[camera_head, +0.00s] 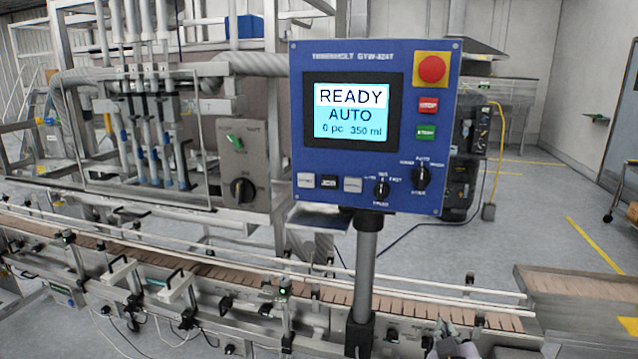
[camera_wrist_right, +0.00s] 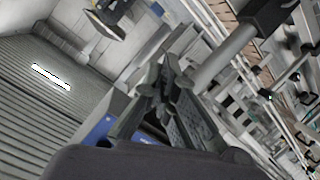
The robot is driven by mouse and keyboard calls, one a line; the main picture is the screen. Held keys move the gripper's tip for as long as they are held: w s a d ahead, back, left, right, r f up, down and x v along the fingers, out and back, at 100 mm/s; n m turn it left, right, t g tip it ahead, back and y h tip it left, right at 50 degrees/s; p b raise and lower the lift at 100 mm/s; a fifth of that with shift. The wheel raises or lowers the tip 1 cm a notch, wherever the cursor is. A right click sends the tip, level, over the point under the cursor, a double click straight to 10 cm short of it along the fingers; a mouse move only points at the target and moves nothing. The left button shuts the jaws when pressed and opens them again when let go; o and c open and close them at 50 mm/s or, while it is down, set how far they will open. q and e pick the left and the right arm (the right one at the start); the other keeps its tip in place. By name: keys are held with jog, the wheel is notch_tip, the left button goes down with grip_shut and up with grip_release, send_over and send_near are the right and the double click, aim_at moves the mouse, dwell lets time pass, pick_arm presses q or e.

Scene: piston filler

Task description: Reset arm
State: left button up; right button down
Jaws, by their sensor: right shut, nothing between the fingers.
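My right gripper (camera_head: 452,334) shows at the bottom of the head view, low and right of the control panel's post, in front of the conveyor. It is shut and empty. In the right wrist view its fingers (camera_wrist_right: 165,95) come together near the middle, with nothing between them. The blue control panel (camera_head: 375,125) stands in the middle of the head view, and its screen (camera_head: 351,111) reads READY, AUTO, 0 pc, 350 ml. A red button (camera_head: 432,69) sits at its upper right. My left gripper is not in view.
The panel stands on a grey post (camera_head: 366,265). A conveyor with brown slats (camera_head: 230,273) and rails crosses the lower part. The filler's nozzles (camera_head: 150,120) and a grey switch box (camera_head: 240,165) are at left. Open floor (camera_head: 545,215) lies at right, beside a metal tray (camera_head: 580,300).

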jog(key=s+a+f+g+y, duration=0.15)
jog(key=s+f+g, duration=0.25)
jog(key=s+f, duration=0.5)
jog(key=s+a+f+m+g+y, duration=0.1)
jog(key=s+a+f+g, duration=0.3)
jog(key=s, duration=0.8)
jog(key=s+d+f+g+y, duration=0.1)
jog(key=s+f+g+y, duration=0.15)
jog(key=s+f, duration=0.7)
jog(key=s+f+g+b, duration=0.2)
jog(key=s+f, duration=0.1)
jog(key=f, duration=2.4)
jog(key=s+d+f+g+h, duration=0.1)
jog(key=s+d+f, duration=0.2)
jog(key=s+f, duration=1.2)
jog(key=shift+s+f+b, duration=0.25)
jog(key=shift+s+b, duration=0.2)
jog(key=shift+s, duration=0.1)
jog(key=c, duration=2.4)
grip_release()
